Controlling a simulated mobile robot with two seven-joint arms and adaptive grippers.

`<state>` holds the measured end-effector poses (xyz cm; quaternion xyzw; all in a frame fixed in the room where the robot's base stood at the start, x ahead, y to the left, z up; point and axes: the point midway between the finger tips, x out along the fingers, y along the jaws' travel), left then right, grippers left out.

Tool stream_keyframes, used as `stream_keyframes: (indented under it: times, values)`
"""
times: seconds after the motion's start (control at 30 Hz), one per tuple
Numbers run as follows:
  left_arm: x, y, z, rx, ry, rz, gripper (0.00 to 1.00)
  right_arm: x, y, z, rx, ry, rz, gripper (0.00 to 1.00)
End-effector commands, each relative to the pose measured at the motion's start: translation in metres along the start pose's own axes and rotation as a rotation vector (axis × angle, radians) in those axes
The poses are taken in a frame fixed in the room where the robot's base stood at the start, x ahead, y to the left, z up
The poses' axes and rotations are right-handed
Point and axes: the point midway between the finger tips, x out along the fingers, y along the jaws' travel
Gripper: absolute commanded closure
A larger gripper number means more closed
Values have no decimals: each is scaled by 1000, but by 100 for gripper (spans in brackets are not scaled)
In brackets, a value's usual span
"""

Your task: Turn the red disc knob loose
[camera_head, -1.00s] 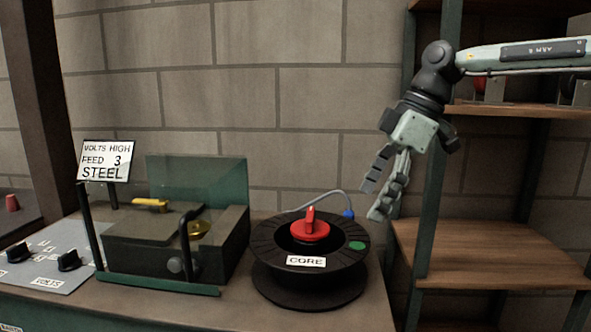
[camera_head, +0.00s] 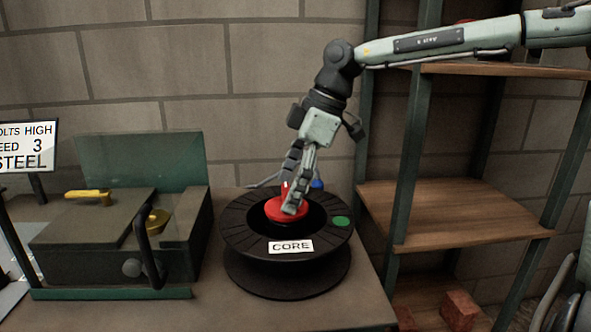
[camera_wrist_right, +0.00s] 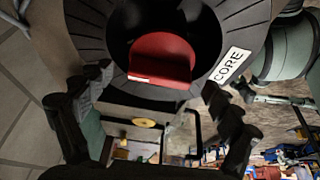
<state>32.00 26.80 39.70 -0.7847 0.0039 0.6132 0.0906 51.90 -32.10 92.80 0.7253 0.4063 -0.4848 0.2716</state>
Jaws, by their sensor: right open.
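The red disc knob (camera_head: 272,211) sits in the dark centre of the black round spool marked CORE (camera_head: 245,238). In the head view my right gripper (camera_head: 291,200) reaches down over the knob from above, and its fingers hide part of it. In the right wrist view the knob (camera_wrist_right: 160,55) lies ahead, between and beyond the spread fingers of the right gripper (camera_wrist_right: 158,92). The jaws are open, and I cannot tell whether a finger touches the knob. My left gripper is not in view.
A wooden shelf unit (camera_head: 450,205) stands to the right. A VOLTS HIGH sign (camera_head: 28,146) is at far left. A green spot (camera_head: 341,221) marks the spool rim.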

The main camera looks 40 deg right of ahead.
Motion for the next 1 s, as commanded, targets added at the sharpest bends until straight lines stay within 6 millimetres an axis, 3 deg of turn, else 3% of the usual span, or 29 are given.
stream_keyframes:
  times: [0.37, 0.83, 1.0]
  values:
    - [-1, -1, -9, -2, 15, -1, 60, 8, 0, 0, 1, 0, 0, 9]
    - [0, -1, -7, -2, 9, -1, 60, 7, 0, 0, 0, 0, 0, 66]
    - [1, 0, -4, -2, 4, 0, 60, 8, 0, 0, 0, 0, 0, 68]
